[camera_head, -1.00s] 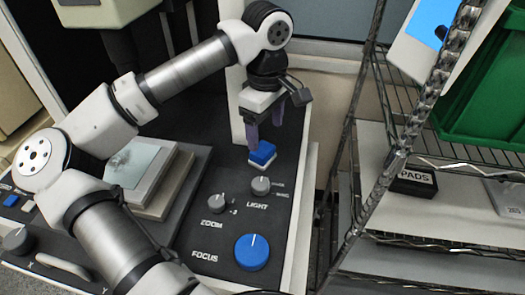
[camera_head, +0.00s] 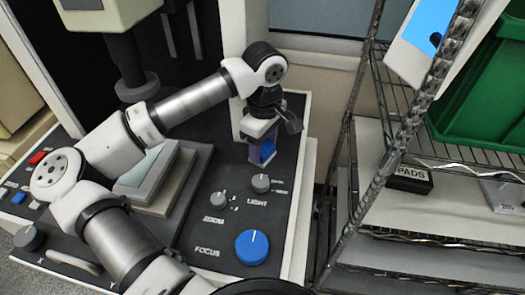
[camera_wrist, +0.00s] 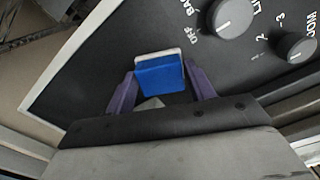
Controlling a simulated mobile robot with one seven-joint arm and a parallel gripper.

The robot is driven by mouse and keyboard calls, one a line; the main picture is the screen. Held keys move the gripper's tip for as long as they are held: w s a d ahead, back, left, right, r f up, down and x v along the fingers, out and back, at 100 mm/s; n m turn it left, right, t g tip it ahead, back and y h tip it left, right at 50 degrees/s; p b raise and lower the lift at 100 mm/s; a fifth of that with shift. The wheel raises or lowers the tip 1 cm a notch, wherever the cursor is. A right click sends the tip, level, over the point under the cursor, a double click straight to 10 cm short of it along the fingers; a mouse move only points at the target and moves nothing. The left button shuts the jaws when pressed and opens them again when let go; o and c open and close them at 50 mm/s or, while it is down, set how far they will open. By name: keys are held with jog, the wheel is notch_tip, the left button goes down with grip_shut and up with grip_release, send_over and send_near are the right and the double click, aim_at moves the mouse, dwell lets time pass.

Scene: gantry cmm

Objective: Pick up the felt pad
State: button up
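The felt pad (camera_head: 268,149) is a small blue block with a white layer, on the dark control panel (camera_head: 222,246) behind the LIGHT knob. My gripper (camera_head: 262,152) is down at the pad, its purple fingers on either side of it. In the wrist view, the pad (camera_wrist: 160,76) shows its blue face, with a white edge at the far side. It sits between the fingertips of my gripper (camera_wrist: 160,72), with very narrow gaps at its sides. The gripper looks open around it; contact is hard to tell. In the head view the fingers partly hide the pad.
The LIGHT knob (camera_head: 261,183), ZOOM knob (camera_head: 217,199) and large blue FOCUS knob (camera_head: 252,247) stand in front of the pad. A grey stage (camera_head: 160,180) is to the left.

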aim_at(265, 149)
jog(key=c, duration=0.6)
jog(key=shift+c, duration=0.2)
jog(key=shift+r, duration=0.1)
jog(key=shift+r+b, duration=0.4)
jog(key=shift+r, duration=0.1)
notch_tip(265, 149, up, 2)
jog(key=shift+s+d+r+b, duration=0.1)
jog(key=shift+s+d+b, duration=0.05)
jog(key=shift+b, duration=0.5)
jog(key=s+d+b, duration=0.2)
jog(key=s+d, duration=0.2)
jog(key=s, duration=0.4)
jog(key=s+d+b, duration=0.2)
jog(key=s+d, duration=0.1)
jog(key=s, duration=0.5)
jog(key=shift+d, duration=0.35)
